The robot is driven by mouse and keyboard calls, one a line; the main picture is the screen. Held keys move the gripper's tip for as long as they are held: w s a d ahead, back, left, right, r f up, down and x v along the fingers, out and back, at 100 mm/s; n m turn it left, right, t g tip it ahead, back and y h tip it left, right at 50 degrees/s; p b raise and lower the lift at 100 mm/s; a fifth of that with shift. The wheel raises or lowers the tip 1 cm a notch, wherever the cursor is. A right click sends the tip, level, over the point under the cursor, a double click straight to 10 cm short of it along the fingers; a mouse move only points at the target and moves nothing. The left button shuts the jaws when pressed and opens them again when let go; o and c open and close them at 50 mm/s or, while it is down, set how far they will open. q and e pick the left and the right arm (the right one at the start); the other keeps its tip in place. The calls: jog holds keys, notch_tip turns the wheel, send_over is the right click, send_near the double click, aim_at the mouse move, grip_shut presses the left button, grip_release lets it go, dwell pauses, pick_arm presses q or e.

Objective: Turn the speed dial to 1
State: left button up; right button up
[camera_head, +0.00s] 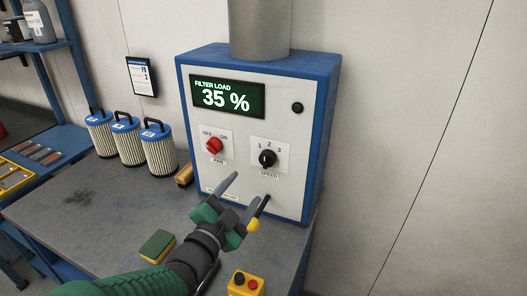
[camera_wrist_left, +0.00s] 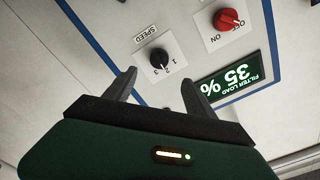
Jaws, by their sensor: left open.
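The speed dial (camera_head: 267,158) is a black knob on a white plate marked 1, 2, 3, on the front of a blue and white control box (camera_head: 195,105). In the left wrist view the speed dial (camera_wrist_left: 158,58) appears upside down, beyond the fingertips; which number it points to is too small to tell surely. My left gripper (camera_head: 250,187) is open and empty, below and in front of the dial, apart from it. Its two fingers also show in the left wrist view (camera_wrist_left: 160,78). My right gripper is not in view.
The red fan knob (camera_head: 213,146) sits left of the dial, below a display (camera_head: 227,97) reading filter load 35 %. Several filters (camera_head: 160,148) stand left of the box. A sponge (camera_head: 156,246) and a yellow button box (camera_head: 246,282) lie on the bench (camera_head: 75,225).

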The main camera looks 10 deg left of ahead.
aim_at(265, 164)
pick_arm(q)
jog(key=p+x, duration=0.6)
jog(key=x, duration=0.6)
jog(key=shift+w+f, duration=0.15)
jog(key=shift+w, duration=0.2)
jog(key=shift+d, duration=0.1)
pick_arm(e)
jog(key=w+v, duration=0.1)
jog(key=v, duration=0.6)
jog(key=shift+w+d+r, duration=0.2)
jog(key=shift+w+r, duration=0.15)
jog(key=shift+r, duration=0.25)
pick_arm(q)
jog(key=shift+c, duration=0.3)
jog(key=shift+d, duration=0.1)
jog(key=shift+c, duration=1.1)
jog(key=c, duration=1.1)
